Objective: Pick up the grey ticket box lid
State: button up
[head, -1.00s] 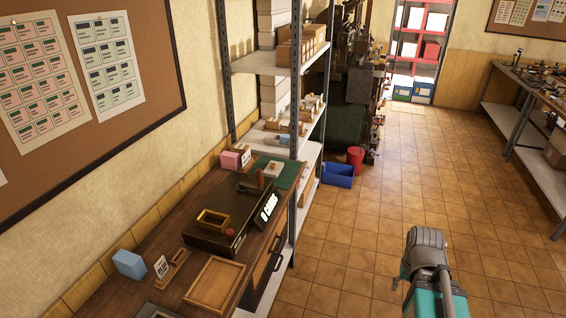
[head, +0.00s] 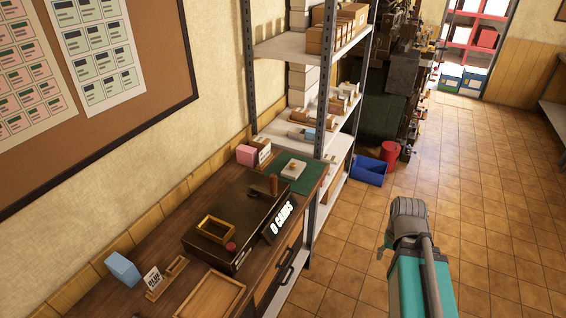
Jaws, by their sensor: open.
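I cannot make out a grey ticket box lid for certain in the head view. On the wooden desk (head: 190,283) stands a dark box (head: 212,246) with a sign reading "0 CARDS" (head: 282,220) at its right end. My arm reaches in at the lower right, over the floor and away from the desk. A small grey part beside its joint looks like my gripper (head: 384,246), open and mostly hidden behind the arm. I see nothing held there.
A blue block (head: 122,269), a small sign (head: 152,280) and a wooden tray (head: 212,296) are at the desk's near end. A pink box (head: 246,155) and green mat (head: 300,175) are at the far end. Shelves (head: 300,45) stand behind. The tiled floor (head: 490,200) is open.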

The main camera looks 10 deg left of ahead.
aim_at(295, 168)
jog(key=u, duration=0.3)
jog(key=i, duration=0.85)
jog(key=u, duration=0.45)
